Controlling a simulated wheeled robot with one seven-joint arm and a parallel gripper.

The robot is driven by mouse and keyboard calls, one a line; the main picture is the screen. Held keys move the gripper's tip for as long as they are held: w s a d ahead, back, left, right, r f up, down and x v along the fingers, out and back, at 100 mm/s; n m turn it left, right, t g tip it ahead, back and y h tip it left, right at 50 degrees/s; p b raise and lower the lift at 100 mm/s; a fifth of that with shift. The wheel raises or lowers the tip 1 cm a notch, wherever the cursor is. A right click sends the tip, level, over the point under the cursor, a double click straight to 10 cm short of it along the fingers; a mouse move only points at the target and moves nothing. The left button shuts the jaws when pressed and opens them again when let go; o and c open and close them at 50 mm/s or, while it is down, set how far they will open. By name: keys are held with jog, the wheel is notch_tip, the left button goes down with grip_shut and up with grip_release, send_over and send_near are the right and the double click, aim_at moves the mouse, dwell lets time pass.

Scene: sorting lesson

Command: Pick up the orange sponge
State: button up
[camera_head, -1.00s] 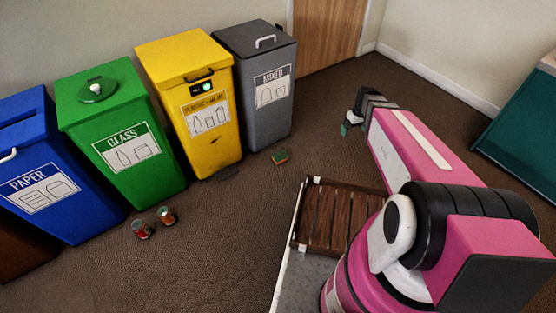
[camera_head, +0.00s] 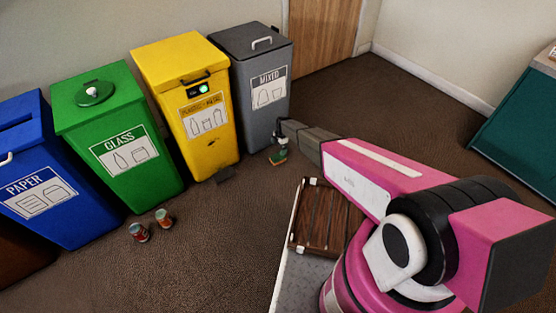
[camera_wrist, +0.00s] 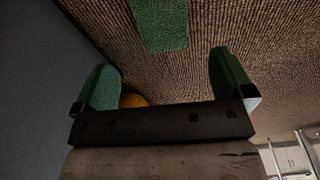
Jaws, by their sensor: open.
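The orange sponge (camera_head: 278,158) lies on the brown carpet in front of the grey bin in the head view. It has a green top and an orange lower part. In the wrist view a green rectangle, which looks like the sponge's top (camera_wrist: 162,24), shows at the upper edge, beyond the fingertips. My gripper (camera_head: 279,141) is above and close to the sponge in the head view, partly overlapping it. The sponge is not between the fingers.
The grey mixed bin (camera_head: 262,105) stands close beside my gripper, and its side fills the left of the wrist view. Yellow (camera_head: 190,90), green (camera_head: 120,150) and blue (camera_head: 45,190) bins stand further left. Two cans (camera_head: 139,232) (camera_head: 164,218) are on the floor.

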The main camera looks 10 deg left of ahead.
aim_at(278, 157)
jog(key=f, duration=0.3)
jog(key=shift+s+a+f, duration=0.15)
jog(key=shift+a+f, duration=0.05)
jog(key=shift+f, duration=0.2)
jog(key=shift+s+f, duration=0.15)
jog(key=shift+f, duration=1.25)
jog(key=shift+s+f, duration=0.15)
jog(key=shift+f, duration=1.2)
jog(key=c, duration=1)
